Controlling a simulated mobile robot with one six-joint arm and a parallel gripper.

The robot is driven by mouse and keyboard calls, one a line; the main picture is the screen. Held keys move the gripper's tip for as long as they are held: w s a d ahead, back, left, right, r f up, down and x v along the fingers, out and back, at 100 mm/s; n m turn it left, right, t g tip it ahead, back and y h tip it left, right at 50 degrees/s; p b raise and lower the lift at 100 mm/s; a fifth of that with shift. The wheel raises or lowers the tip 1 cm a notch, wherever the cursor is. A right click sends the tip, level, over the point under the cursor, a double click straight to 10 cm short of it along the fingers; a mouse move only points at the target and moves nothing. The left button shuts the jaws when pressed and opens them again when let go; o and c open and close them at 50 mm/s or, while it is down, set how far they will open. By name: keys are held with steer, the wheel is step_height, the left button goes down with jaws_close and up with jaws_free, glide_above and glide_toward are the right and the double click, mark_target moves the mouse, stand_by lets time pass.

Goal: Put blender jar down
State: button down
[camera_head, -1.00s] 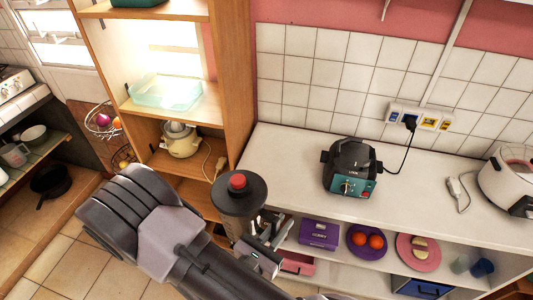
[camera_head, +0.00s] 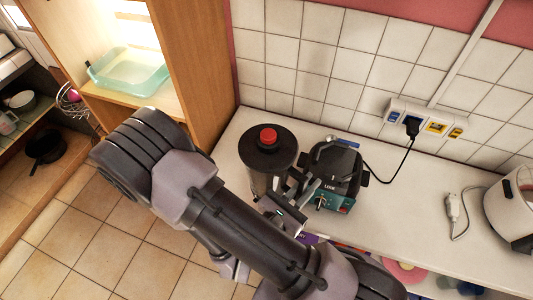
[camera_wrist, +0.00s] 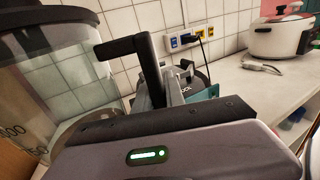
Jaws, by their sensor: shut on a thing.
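The blender jar (camera_head: 270,172) is a clear grey jar with a dark lid and a red cap. In the head view it is upright at the left end of the white counter, left of the teal and black blender base (camera_head: 333,177). My gripper (camera_head: 287,205) is shut on the jar's handle side. In the wrist view the jar (camera_wrist: 45,70) fills the left side, with its black handle (camera_wrist: 140,60) at the jaws. The jar's bottom is hidden by my arm in the head view, so I cannot tell whether it touches the counter.
A power cord runs from the base to the wall socket (camera_head: 425,122). A wooden shelf (camera_head: 195,60) stands close on the left.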

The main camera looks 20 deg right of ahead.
steer(key=w+a+f+b, duration=0.1)
steer(key=w+f+b, duration=0.1)
steer(key=w+b, duration=0.2)
steer(key=w+a+f+b, duration=0.1)
steer(key=w+f+b, duration=0.2)
steer(key=w, duration=0.7)
steer(key=shift+w+a+b, duration=0.3)
steer(key=shift+b, duration=0.65)
steer(key=c, duration=1.8)
jaws_free()
steer(key=shift+f, duration=0.1)
steer(key=o, duration=0.4)
